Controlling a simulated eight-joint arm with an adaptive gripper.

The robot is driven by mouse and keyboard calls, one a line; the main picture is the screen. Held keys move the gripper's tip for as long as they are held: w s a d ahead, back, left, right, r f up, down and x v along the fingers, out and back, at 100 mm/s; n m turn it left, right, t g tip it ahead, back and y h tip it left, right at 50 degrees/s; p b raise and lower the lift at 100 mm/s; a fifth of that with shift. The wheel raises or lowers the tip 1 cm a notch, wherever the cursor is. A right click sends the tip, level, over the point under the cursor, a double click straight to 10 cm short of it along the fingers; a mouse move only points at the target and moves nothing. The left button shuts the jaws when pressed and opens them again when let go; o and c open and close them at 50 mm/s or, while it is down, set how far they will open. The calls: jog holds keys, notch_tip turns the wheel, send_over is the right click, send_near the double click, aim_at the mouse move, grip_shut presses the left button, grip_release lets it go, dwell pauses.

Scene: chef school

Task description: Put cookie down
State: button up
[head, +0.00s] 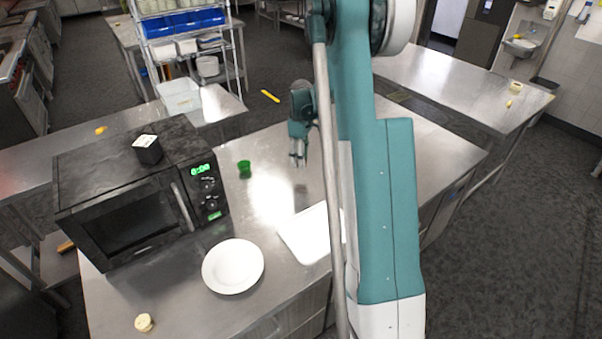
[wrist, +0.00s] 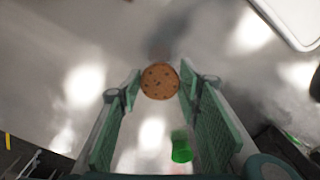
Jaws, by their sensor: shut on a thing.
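The round brown cookie (wrist: 160,81) with dark chips is between the two green fingertips of my gripper (wrist: 160,86) in the wrist view. My gripper is shut on it and holds it over the metal counter (wrist: 60,70). In the head view my gripper (head: 298,157) points down above the counter, right of a green cup (head: 244,168). The cookie is hard to make out at the fingertips there; a small brownish spot lies just below them on the shiny surface, and I cannot tell if it is a reflection.
The green cup also shows in the wrist view (wrist: 181,147). A white plate (head: 233,266) and a white board (head: 308,234) lie nearer on the counter. A black microwave (head: 130,190) carries a small dark box (head: 148,151). The counter around the gripper is clear.

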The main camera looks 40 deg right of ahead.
aim_at(301, 177)
jog(key=shift+f, duration=1.75)
jog(key=shift+f, duration=1.85)
jog(key=shift+f, duration=0.2)
jog(key=o, duration=0.8)
jog(key=shift+r, duration=0.15)
notch_tip(301, 177, up, 12)
jog(key=shift+r, duration=0.1)
